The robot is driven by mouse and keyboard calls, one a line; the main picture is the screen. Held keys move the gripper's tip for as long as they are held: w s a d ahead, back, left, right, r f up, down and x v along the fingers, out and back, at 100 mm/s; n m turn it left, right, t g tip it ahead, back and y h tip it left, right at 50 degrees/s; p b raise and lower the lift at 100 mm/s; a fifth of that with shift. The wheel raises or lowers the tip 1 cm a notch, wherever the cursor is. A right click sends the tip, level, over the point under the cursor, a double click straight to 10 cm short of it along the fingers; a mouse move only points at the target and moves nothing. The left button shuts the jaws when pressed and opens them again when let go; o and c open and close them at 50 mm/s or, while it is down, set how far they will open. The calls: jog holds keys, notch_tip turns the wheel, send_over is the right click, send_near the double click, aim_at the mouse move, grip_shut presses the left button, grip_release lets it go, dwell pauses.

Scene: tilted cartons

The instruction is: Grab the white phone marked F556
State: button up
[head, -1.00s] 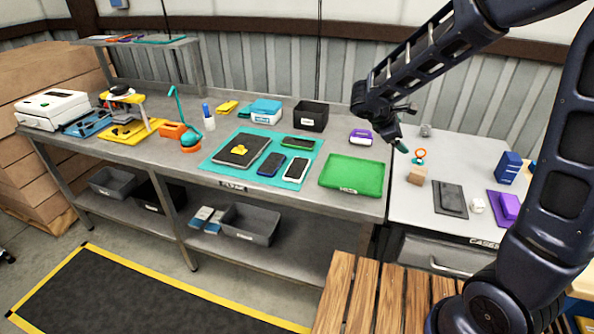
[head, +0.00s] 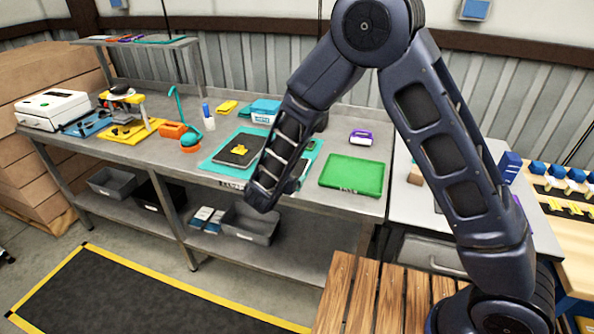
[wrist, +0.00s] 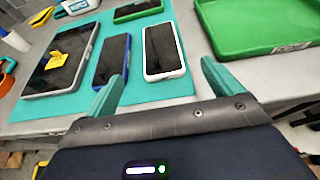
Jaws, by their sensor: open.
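The white phone (wrist: 164,52) lies flat, dark screen up, on the teal mat (wrist: 150,91) in the wrist view; I cannot read a marking on it. My gripper (wrist: 163,82) is open and empty, its two teal fingers spread apart on the near side of the phone. The phone's near end lies between the fingertips in the picture, and I see no contact.
A blue-edged phone (wrist: 113,60) lies left of the white one, and a green-cased phone (wrist: 138,10) lies behind. A grey tablet (wrist: 63,61) with a yellow item (wrist: 65,47) is further left. A green tray (wrist: 262,28) stands to the right on the bench.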

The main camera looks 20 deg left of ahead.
aim_at(297, 169)
jog(key=shift+x, duration=5.4)
jog(key=c, duration=1.2)
jog(key=shift+r, duration=0.1)
